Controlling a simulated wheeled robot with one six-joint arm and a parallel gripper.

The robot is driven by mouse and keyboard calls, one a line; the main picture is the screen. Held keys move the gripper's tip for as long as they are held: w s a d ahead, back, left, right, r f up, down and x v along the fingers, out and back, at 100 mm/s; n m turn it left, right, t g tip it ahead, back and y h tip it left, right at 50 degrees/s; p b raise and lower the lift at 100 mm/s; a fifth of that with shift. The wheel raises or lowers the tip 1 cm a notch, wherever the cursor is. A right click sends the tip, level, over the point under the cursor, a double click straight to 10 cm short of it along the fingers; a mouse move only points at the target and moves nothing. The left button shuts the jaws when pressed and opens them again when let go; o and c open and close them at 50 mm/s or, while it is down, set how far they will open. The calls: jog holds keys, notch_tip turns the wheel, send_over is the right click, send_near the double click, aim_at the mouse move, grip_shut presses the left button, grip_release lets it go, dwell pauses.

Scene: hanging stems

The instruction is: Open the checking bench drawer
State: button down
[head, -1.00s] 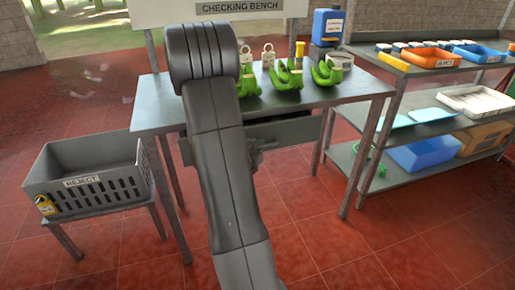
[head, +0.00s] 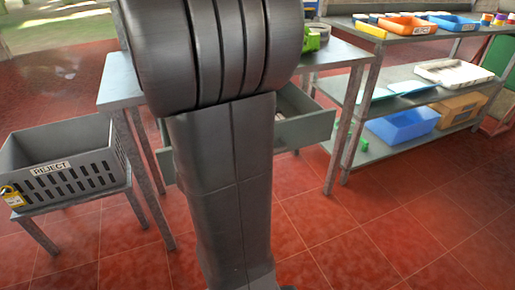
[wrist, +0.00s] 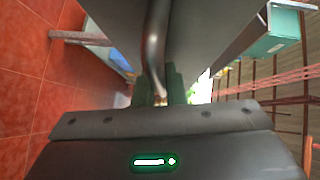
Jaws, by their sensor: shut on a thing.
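The checking bench (head: 340,54) stands behind my arm in the head view, its middle hidden. Its grey drawer (head: 308,131) sticks out below the top, pulled out, with part of its inside showing to the right of my arm. In the wrist view my gripper (wrist: 158,95) is shut on the drawer handle (wrist: 154,42), a curved metal bar that runs between the dark green fingers. The grey drawer front (wrist: 205,25) lies just beyond them. My gripper is hidden behind my arm in the head view.
A grey reject crate (head: 65,180) with a yellow padlock (head: 13,196) sits on a low stand at the left. A shelf rack (head: 408,72) with trays and a blue bin (head: 402,124) stands at the right. Red floor in front is clear.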

jog(key=shift+s+d, duration=0.1)
jog(key=shift+s, duration=0.25)
jog(key=c, duration=1.8)
grip_release()
jog(key=shift+o, duration=0.2)
jog(key=p+v, duration=0.1)
jog(key=v, duration=0.6)
jog(key=shift+s, duration=0.2)
